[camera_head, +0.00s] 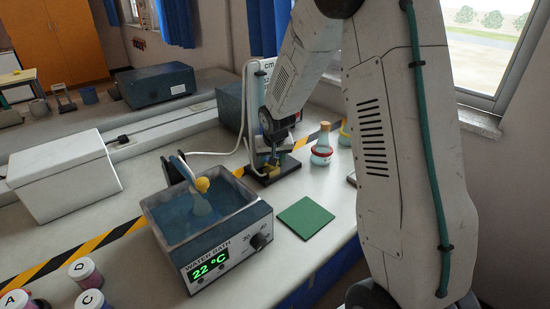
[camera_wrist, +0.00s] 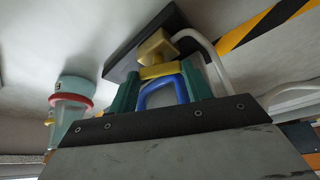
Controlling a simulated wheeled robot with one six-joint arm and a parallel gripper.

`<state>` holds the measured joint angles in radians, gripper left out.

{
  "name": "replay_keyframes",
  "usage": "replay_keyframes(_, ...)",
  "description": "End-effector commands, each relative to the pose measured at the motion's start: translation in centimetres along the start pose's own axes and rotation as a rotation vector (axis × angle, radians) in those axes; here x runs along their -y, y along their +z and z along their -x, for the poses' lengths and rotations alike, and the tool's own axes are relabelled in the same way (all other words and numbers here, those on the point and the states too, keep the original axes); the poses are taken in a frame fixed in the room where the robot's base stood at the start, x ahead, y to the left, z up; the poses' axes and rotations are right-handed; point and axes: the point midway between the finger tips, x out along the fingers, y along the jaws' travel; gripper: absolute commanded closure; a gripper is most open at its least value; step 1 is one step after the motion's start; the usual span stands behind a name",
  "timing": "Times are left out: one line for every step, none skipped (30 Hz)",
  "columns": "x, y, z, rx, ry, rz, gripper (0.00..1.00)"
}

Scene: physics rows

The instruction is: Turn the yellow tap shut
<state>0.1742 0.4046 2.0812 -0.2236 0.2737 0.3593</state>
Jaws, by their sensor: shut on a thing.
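The yellow tap (camera_head: 272,171) is low on a stand with a black base (camera_head: 287,168), at the back of the bench in the head view. In the wrist view, the yellow tap (camera_wrist: 157,48) has a block-shaped body and a flat yellow bar. My gripper (camera_wrist: 160,76) has green fingers on either side of the yellow bar and is shut on it. A blue arched piece (camera_wrist: 163,92) shows between the fingers. In the head view my gripper (camera_head: 272,155) is partly hidden by my wrist, so the tap's turn angle is hard to tell.
A water bath (camera_head: 228,254) reading 22 °C stands in front, with a flask inside. A red-ringed flask (camera_head: 322,148) stands close right of the stand. A pale hose (camera_head: 215,154) runs left of it. A green mat (camera_head: 306,217) lies in front.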

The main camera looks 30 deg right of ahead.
Motion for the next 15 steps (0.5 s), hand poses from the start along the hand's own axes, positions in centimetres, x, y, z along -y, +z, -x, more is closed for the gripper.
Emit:
replay_keyframes(0.07, -0.18, 0.07, -0.004, 0.0, -0.002, 0.74)
replay_keyframes(0.08, -0.18, 0.07, -0.004, 0.0, -0.004, 0.74)
replay_keyframes(0.08, -0.18, 0.07, -0.004, 0.001, -0.005, 0.74)
replay_keyframes(0.09, -0.17, 0.07, -0.004, 0.001, -0.006, 0.74)
replay_keyframes(0.09, -0.17, 0.07, -0.004, 0.001, -0.006, 0.74)
replay_keyframes(0.1, -0.17, 0.07, -0.004, 0.001, -0.006, 0.74)
replay_keyframes(0.1, -0.17, 0.07, -0.004, 0.001, -0.006, 0.74)
replay_keyframes(0.1, -0.17, 0.07, -0.004, 0.0, -0.006, 0.74)
replay_keyframes(0.1, -0.17, 0.07, -0.004, 0.0, -0.006, 0.74)
replay_keyframes(0.11, -0.17, 0.08, -0.004, 0.0, -0.006, 0.74)
replay_keyframes(0.11, -0.17, 0.07, -0.004, 0.0, -0.005, 0.74)
replay_keyframes(0.11, -0.17, 0.07, -0.004, 0.0, -0.005, 0.74)
replay_keyframes(0.11, -0.17, 0.07, -0.004, 0.0, -0.005, 0.43)
replay_keyframes(0.11, -0.16, 0.07, -0.004, 0.0, -0.005, 0.34)
replay_keyframes(0.09, -0.15, 0.07, -0.003, 0.0, -0.005, 0.29)
